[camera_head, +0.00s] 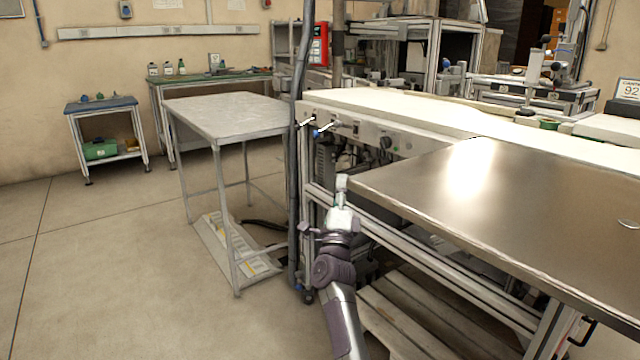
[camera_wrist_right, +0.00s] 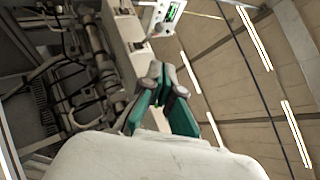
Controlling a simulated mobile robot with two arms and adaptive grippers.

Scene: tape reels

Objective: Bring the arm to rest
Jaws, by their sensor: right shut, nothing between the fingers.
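My right gripper (camera_head: 342,183) is at the middle of the head view, at the end of my arm that rises from the bottom. It stands beside the near left corner of the metal table and points up. In the right wrist view the gripper (camera_wrist_right: 158,72) shows its fingers with green inner pads, tips together and nothing between them. Whether it touches the table edge I cannot tell. My left gripper is not in the head view.
A shiny metal table (camera_head: 420,190) fills the right side, joined to a long white machine bench (camera_head: 400,105). A grey table (camera_head: 225,115) stands to the left. A wooden pallet (camera_head: 410,310) lies under the metal table. The floor at left is clear.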

